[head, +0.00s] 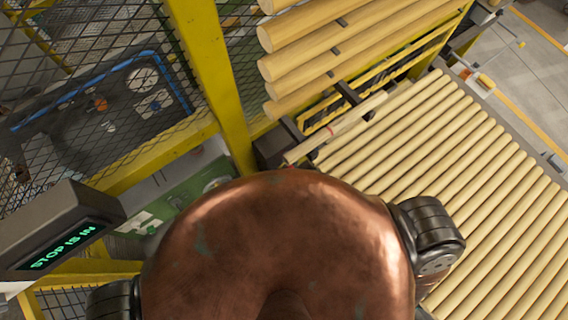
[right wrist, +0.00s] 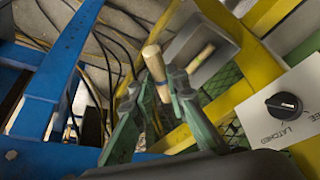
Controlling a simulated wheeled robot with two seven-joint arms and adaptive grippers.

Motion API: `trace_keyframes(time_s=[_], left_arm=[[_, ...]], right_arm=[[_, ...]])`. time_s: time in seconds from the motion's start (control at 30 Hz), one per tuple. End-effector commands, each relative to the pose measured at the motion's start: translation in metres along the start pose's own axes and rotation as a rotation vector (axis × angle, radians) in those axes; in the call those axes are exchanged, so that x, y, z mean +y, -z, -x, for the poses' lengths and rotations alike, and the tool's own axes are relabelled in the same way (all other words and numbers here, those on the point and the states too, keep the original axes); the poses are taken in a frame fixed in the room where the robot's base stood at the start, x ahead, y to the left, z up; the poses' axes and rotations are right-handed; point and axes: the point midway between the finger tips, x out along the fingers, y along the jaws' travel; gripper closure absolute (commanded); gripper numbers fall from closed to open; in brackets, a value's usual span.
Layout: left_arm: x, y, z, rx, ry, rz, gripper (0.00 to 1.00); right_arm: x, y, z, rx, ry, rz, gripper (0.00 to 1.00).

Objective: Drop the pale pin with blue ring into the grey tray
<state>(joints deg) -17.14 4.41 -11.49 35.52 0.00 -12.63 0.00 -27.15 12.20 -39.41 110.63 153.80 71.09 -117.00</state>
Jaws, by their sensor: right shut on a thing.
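In the right wrist view my right gripper (right wrist: 163,90) has green fingers shut on a pale wooden pin (right wrist: 152,60). The pin stands up between the fingertips, its thicker rounded end above them. I cannot make out a blue ring on it at this size; the fingers cover part of its lower length. A grey tray (right wrist: 226,60) is behind and to the right of the held pin, and another pale wooden piece (right wrist: 200,58) shows against it. The held pin appears apart from the tray. My left gripper is in neither view, and the head view shows no gripper.
In the wrist view a blue frame (right wrist: 60,70) stands left, yellow bars (right wrist: 228,108) and a panel with a black knob (right wrist: 284,104) right. The head view shows wooden rollers (head: 470,180), a yellow post (head: 215,75), mesh fencing and a "STOP IS IN" display (head: 65,245).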

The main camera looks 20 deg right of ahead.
Motion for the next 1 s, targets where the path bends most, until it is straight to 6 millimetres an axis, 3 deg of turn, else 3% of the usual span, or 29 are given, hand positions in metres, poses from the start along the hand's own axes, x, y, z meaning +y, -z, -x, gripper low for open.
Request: trace_keyframes(time_s=[0.3, 0.43, 0.6, 1.0], left_arm=[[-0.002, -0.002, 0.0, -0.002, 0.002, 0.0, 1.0], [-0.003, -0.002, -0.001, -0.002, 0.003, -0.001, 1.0], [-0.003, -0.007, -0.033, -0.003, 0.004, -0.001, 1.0], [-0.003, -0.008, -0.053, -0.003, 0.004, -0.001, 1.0]], right_arm=[[-0.043, 0.045, -0.053, 0.001, 0.002, -0.004, 1.0], [-0.052, 0.05, -0.081, -0.001, 0.0, -0.002, 1.0], [-0.059, 0.052, -0.106, 0.001, 0.002, -0.003, 1.0], [-0.066, 0.058, -0.121, 0.001, 0.0, -0.002, 1.0]])
